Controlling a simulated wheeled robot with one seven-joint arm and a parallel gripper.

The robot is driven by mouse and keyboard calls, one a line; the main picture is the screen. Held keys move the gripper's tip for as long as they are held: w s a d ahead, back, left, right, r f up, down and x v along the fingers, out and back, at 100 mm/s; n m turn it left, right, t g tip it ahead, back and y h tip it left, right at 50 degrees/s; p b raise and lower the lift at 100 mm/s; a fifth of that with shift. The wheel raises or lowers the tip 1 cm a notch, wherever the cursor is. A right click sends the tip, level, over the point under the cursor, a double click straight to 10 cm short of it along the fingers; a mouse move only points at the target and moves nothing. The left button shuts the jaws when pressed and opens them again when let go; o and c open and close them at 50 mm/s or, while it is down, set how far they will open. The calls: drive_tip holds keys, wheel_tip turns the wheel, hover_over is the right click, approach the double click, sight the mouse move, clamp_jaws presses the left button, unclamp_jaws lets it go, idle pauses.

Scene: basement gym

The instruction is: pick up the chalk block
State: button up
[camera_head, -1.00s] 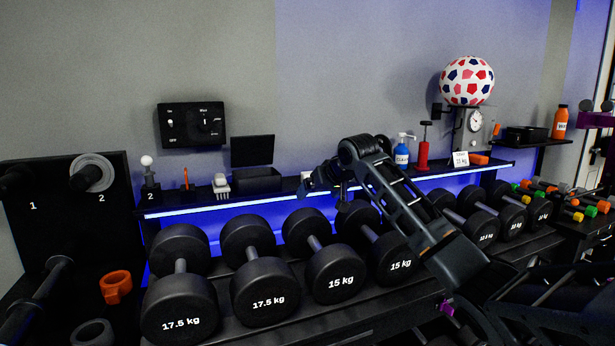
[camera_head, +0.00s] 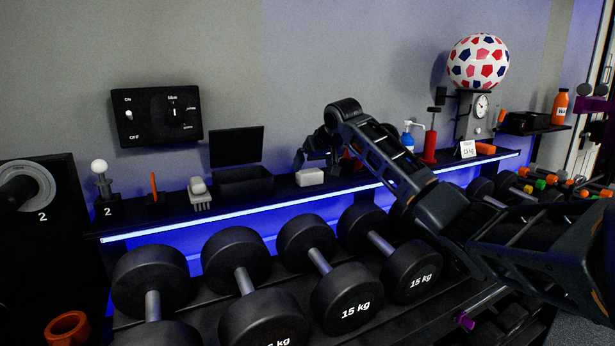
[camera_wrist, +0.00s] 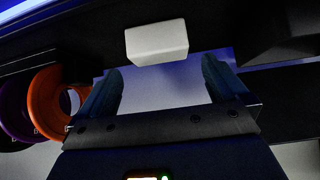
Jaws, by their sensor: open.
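The chalk block is a small white block (camera_head: 310,177) on the black wall shelf, right of a black open-lidded box. In the wrist view the white block (camera_wrist: 157,42) lies just beyond the fingertips, roughly centred between them. My gripper (camera_head: 318,152) is right by the block at the shelf in the head view, with its fingers dark and partly hard to make out. In the wrist view my gripper (camera_wrist: 161,82) is open, with nothing between its two fingers.
On the shelf (camera_head: 355,184) stand a brush (camera_head: 199,194), the open black box (camera_head: 243,180), a blue bottle (camera_head: 407,141) and a red pump (camera_head: 430,146). Dumbbells (camera_head: 345,295) line the rack below. In the wrist view, orange and purple rings (camera_wrist: 42,103) show at left.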

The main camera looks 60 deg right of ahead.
sight(310, 171)
drive_tip(key=p+x, duration=0.1)
drive_tip(key=x, duration=0.4)
drive_tip(key=shift+w+d+f, duration=0.1)
drive_tip(key=shift+f, duration=0.25)
drive_tip(key=c, duration=0.9)
